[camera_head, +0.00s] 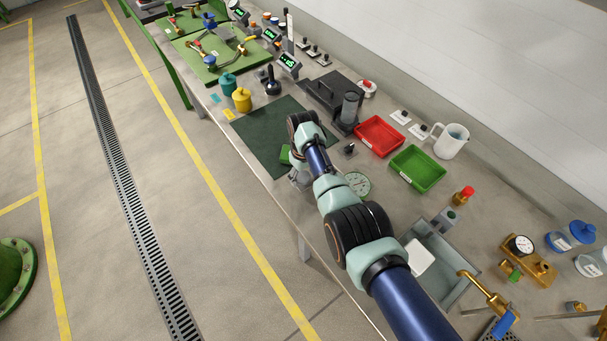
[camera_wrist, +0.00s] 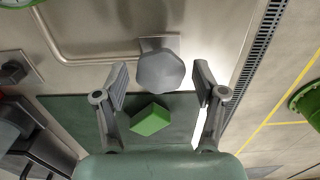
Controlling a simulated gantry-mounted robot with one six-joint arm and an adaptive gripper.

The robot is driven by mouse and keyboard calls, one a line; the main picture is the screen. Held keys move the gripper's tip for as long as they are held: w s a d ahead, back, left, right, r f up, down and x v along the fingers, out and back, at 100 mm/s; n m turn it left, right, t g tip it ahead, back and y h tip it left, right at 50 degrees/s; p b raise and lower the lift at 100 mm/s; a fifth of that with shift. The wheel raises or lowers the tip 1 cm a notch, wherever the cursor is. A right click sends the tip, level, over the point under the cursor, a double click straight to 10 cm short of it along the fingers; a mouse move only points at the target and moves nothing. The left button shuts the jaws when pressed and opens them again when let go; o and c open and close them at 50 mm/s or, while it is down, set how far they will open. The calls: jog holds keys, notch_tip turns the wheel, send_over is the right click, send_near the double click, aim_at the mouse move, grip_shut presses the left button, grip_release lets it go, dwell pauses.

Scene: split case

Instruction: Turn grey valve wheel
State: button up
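The grey valve wheel (camera_wrist: 160,71) is a faceted knob in the wrist view, close to the bench's front edge, with a grey mount plate behind it. My gripper (camera_wrist: 161,82) is open, with one finger on each side of the wheel in the picture. Gaps show between the wheel and both fingers, and no contact is visible. How far the fingertips are from the wheel in depth I cannot tell. In the head view my arm reaches over the bench and largely hides the gripper and the wheel.
A green block (camera_wrist: 150,119) lies on the dark green mat (camera_head: 262,134), beneath my gripper in the wrist view. A round dial (camera_head: 358,184), a red tray (camera_head: 380,136) and a green tray (camera_head: 418,168) are nearby. Open floor lies beyond the bench edge.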

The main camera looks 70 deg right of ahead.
aim_at(304, 177)
notch_tip(304, 177, up, 12)
dwell(0.6)
dwell(0.5)
